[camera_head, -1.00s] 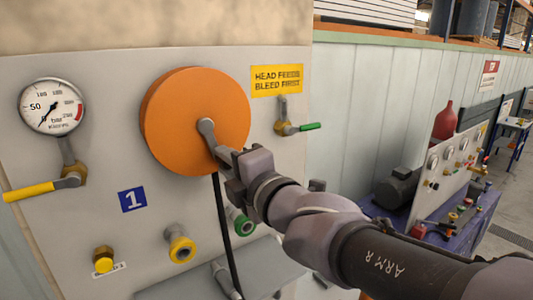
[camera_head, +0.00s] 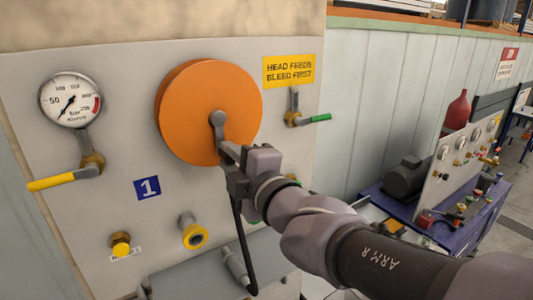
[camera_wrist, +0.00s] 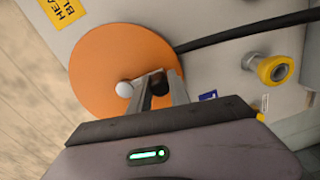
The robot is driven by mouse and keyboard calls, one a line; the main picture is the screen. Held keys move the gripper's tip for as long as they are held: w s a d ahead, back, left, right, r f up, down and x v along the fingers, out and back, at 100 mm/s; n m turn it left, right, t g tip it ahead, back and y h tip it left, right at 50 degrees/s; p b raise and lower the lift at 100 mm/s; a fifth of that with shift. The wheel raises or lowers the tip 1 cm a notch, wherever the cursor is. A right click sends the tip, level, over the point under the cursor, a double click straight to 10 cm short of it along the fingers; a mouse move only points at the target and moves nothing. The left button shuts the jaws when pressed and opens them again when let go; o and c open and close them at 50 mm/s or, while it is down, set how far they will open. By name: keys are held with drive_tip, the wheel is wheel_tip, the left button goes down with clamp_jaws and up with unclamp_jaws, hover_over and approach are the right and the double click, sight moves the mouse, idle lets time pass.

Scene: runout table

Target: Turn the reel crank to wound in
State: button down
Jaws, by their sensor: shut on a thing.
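The orange reel (camera_head: 185,105) is mounted on the grey panel. Its grey crank (camera_head: 218,122) runs from the hub at the reel's middle down and very slightly right. My gripper (camera_head: 230,158) is at the crank's outer end, by the reel's lower edge. In the wrist view the reel (camera_wrist: 95,65) shows with the crank's pale round hub (camera_wrist: 124,89). The fingers of my gripper (camera_wrist: 159,88) are closed around a dark crank handle (camera_wrist: 157,84) there. In the head view the gripper body hides the handle. A black hose (camera_head: 240,235) hangs below the reel.
A pressure gauge (camera_head: 70,99) and a yellow-handled valve (camera_head: 60,180) are at left. A yellow fitting (camera_head: 193,233) and a green-handled valve (camera_head: 310,119) are also on the panel. A grey ledge (camera_head: 180,275) lies below. A blue bench (camera_head: 455,215) stands at right.

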drive_tip(key=shift+f, duration=0.1)
drive_tip(key=c, duration=1.2)
unclamp_jaws()
drive_tip(key=b+v, duration=0.1)
drive_tip(key=v, duration=1.6)
drive_tip(key=shift+s, duration=0.2)
drive_tip(key=shift+d, duration=0.15)
